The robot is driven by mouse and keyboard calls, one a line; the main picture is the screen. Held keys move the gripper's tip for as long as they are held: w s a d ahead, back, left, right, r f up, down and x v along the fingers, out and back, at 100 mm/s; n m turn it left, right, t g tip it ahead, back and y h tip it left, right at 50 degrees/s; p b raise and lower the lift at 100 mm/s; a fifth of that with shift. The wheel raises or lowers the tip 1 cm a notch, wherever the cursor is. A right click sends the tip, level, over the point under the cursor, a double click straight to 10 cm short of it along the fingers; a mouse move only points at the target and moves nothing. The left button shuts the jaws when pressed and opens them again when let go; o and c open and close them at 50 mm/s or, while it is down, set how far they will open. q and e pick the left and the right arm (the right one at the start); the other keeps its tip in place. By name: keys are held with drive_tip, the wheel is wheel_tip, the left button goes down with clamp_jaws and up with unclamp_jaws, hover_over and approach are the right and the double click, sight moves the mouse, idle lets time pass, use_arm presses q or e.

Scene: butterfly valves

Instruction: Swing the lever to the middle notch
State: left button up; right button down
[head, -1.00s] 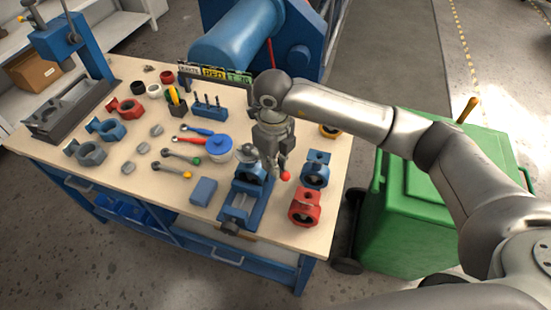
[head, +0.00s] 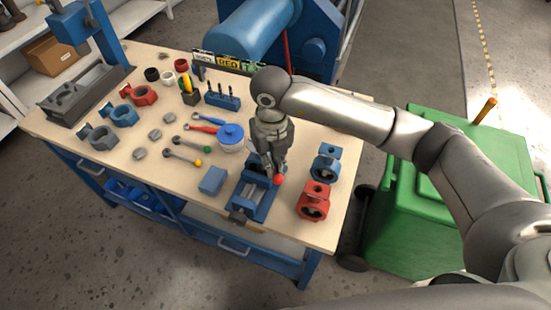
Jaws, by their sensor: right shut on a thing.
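My right gripper (head: 271,170) points down over the blue vise (head: 243,208) near the bench's right front. It is shut on the lever, whose red knob (head: 279,180) shows at the fingertips. The lever's shaft and notches are mostly hidden by the gripper. The valve held in the vise is largely covered by my fingers. My left gripper is out of view.
A blue valve body (head: 326,166) and a red one (head: 314,200) stand close right of the vise. A blue block (head: 213,180), a blue-lidded pot (head: 231,136) and loose levers (head: 186,152) lie to the left. A green bin (head: 430,220) stands beyond the bench's right edge.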

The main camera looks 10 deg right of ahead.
drive_tip(key=c, duration=1.7)
unclamp_jaws()
drive_tip(key=shift+s+d+f, duration=0.15)
drive_tip(key=shift+f, duration=0.05)
drive_tip(key=shift+o, duration=1.2)
drive_tip(key=shift+s+d+r, duration=0.1)
drive_tip(key=shift+r, duration=0.05)
drive_tip(key=shift+r+p, duration=1.85)
drive_tip(key=shift+r, duration=1.75)
drive_tip(key=shift+f, duration=0.1)
